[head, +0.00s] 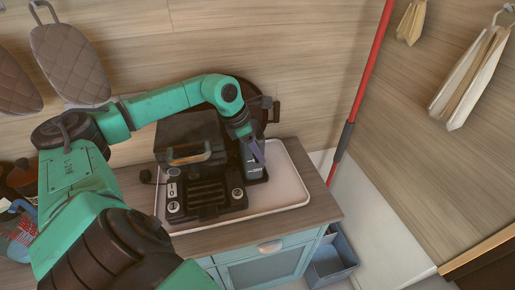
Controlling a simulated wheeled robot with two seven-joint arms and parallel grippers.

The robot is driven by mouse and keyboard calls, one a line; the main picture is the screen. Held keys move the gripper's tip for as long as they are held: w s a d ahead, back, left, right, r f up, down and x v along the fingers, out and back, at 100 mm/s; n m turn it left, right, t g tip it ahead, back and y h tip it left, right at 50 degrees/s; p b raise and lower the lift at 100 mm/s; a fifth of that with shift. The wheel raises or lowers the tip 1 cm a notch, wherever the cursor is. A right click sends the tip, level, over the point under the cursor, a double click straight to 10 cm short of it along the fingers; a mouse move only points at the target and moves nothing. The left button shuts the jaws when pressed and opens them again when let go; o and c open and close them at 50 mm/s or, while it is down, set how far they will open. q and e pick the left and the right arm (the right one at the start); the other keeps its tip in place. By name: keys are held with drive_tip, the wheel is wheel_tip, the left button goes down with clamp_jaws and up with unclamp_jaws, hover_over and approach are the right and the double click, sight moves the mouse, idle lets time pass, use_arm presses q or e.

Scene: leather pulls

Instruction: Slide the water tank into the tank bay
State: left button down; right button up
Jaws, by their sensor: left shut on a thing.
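The dark coffee machine (185,130) stands on a white tray (290,180) on the wooden counter. My left arm reaches over behind the machine from the left. My left gripper (254,150) points down at the machine's right side and is shut on the water tank (254,170), a grey, narrow, upright body. The tank is right beside the machine. The tank bay is hidden by the tank and the machine, so I cannot tell how far the tank sits in it. My right gripper is not in view.
The machine's front has a drip grate (207,193) and several knobs. The tray's right part is bare. A red pole (370,75) leans at the right, and a blue-grey bin (332,255) stands below the counter.

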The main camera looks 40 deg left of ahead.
use_arm(q)
drive_tip(key=shift+r, duration=0.15)
drive_tip(key=shift+c, duration=0.2)
unclamp_jaws()
drive_tip(key=shift+s+d, duration=0.1)
drive_tip(key=shift+s, duration=0.05)
drive_tip(key=shift+a+r, duration=0.15)
drive_tip(key=shift+a, duration=0.05)
drive_tip(key=b+v, duration=0.3)
drive_tip(key=v, duration=1.1)
drive_tip(key=shift+b, duration=0.4)
drive_tip(key=shift+d+r, duration=0.1)
drive_tip(key=shift+d, duration=0.05)
